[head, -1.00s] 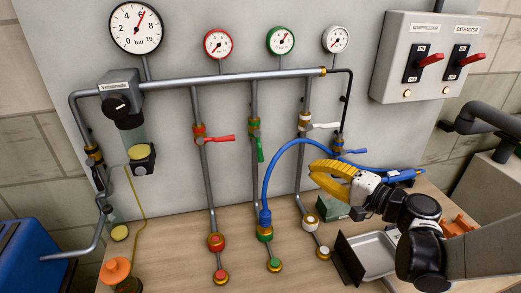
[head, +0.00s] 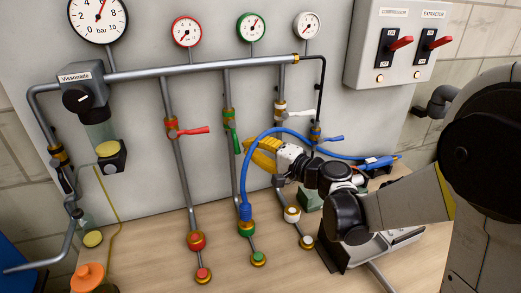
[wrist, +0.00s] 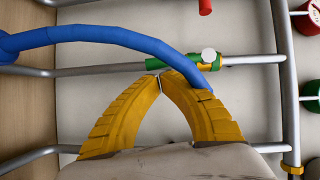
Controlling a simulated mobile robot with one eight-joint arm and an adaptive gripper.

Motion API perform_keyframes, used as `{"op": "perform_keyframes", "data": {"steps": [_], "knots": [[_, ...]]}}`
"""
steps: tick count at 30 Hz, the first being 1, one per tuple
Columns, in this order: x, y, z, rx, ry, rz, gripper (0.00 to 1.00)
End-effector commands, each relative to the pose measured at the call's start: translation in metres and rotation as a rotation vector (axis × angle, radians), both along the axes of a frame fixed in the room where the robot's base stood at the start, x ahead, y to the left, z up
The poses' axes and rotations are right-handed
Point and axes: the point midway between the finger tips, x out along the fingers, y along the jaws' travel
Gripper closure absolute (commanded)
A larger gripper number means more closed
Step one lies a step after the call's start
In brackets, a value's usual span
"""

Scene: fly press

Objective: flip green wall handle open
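The green wall handle (head: 235,140) hangs down, roughly along its vertical pipe below a brass and green valve (head: 228,118). In the wrist view the handle (wrist: 156,63) lies just beyond my fingertips, beside the valve body (wrist: 210,62). My gripper (head: 248,148) has yellow ribbed fingers and is just right of the handle in the head view. In the wrist view the fingertips (wrist: 163,75) meet, with nothing visible between them. They are very near the handle; I cannot tell whether they touch it.
A blue hose (head: 262,134) arches close to my fingers and crosses the wrist view (wrist: 100,38). A red handle (head: 193,131) is to the left and a white handle (head: 298,113) to the right. A metal tray (head: 365,248) lies on the wooden bench (head: 160,255).

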Motion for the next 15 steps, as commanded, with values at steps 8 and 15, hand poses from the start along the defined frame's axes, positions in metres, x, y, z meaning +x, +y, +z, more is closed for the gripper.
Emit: {"op": "perform_keyframes", "data": {"steps": [8,15], "knots": [[0.0,0.002,0.0,0.0,0.0,0.0,1.0],[-0.003,0.016,-0.005,0.0,0.0,0.003,1.0]]}}
